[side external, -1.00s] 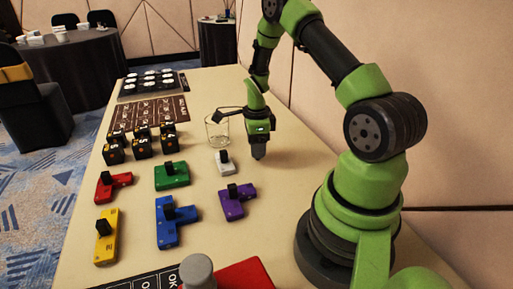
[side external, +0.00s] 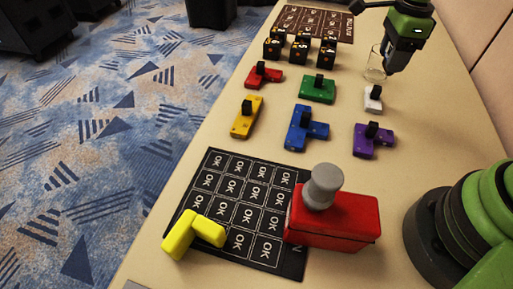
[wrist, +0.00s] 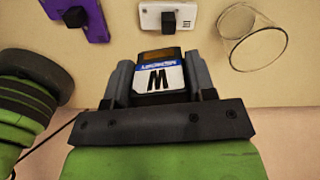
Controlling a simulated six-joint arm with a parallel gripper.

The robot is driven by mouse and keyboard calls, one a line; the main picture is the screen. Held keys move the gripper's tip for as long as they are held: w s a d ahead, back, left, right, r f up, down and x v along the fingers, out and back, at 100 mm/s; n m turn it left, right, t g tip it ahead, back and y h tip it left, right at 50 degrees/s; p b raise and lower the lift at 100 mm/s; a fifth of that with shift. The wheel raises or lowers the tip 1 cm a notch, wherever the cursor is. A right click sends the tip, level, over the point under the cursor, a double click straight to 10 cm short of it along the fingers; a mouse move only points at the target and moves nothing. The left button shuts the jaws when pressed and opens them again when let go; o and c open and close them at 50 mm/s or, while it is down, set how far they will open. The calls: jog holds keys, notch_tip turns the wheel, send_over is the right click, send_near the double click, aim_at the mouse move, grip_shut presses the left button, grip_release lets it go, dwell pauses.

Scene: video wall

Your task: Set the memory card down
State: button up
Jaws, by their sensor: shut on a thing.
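There the card cannot be told apart from the dark fingers. I cannot tell whether the card touches the table.
A white piece (side external: 373,97) and a purple piece (side external: 372,140) with black knobs stand nearby. Red, green, yellow and blue pieces and dark cubes lie left. A red box (side external: 335,222) and black OK sheet (side external: 215,160) are nearer. Table right of the purple piece is bare.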

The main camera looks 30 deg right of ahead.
jog(key=w+a+n, duration=0.3)
jog(key=a+n, duration=0.1)
jog(key=a, duration=0.6)
jog(key=w+a+n, duration=0.2)
jog(key=a+n, duration=0.2)
jog(key=a, duration=0.5)
jog(key=s+a+n, duration=0.3)
jog(key=a+n, duration=0.1)
jog(key=a, duration=0.5)
jog(key=s+a+n, duration=0.2)
jog(key=a+n, duration=0.2)
jog(key=a, duration=0.6)
jog(key=f, duration=0.9)
jog(key=shift+s+a, duration=0.1)
jog(key=shift+s, duration=0.15)
jog(key=shift+f, duration=0.25)
jog(key=shift+f, duration=0.1)
jog(key=o, duration=0.9)
